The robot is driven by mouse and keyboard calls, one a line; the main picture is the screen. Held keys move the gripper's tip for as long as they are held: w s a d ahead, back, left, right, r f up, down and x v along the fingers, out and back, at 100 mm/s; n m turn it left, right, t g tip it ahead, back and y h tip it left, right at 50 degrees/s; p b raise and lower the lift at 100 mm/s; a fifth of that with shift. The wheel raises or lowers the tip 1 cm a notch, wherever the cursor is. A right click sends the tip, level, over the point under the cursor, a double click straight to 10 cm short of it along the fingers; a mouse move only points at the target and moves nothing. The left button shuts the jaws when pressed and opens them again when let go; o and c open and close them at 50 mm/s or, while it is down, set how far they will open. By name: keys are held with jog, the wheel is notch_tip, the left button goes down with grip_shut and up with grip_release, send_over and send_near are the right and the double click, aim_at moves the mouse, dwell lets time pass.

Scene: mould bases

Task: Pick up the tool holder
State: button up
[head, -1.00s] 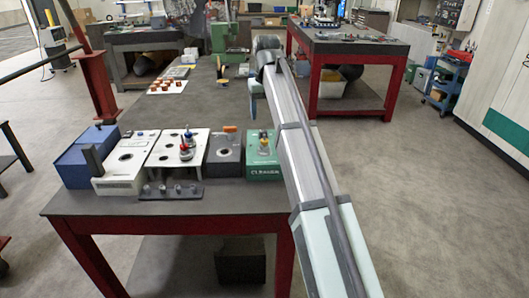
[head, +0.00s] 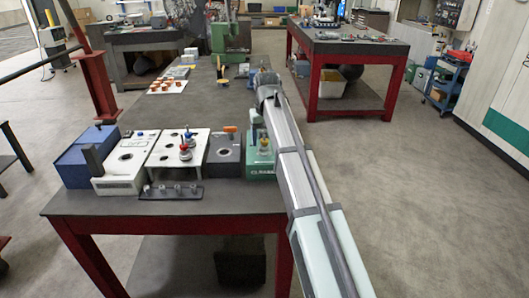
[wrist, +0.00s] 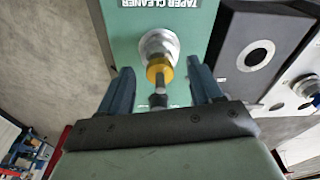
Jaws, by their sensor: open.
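A tool holder with a yellow ring (wrist: 159,68) and silver collar sits in the green taper cleaner (wrist: 113,28). It also shows in the head view (head: 264,143), beside my arm. My gripper (wrist: 160,65) is open, with a blue finger on each side of the holder and a gap to it on both sides. The holder's dark lower end in the wrist view reaches towards my palm. In the head view my fingers are hard to make out against the arm. Other holders, with blue and red parts (head: 186,150), stand in a white block.
Left of the taper cleaner are a dark grey block (head: 225,165), the white block (head: 165,158), a cream unit (head: 118,180) and a blue box (head: 82,170). A black strip (head: 160,194) with several small studs lies in front.

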jog(key=shift+f, duration=0.65)
grip_shut()
jog(key=shift+w, duration=0.1)
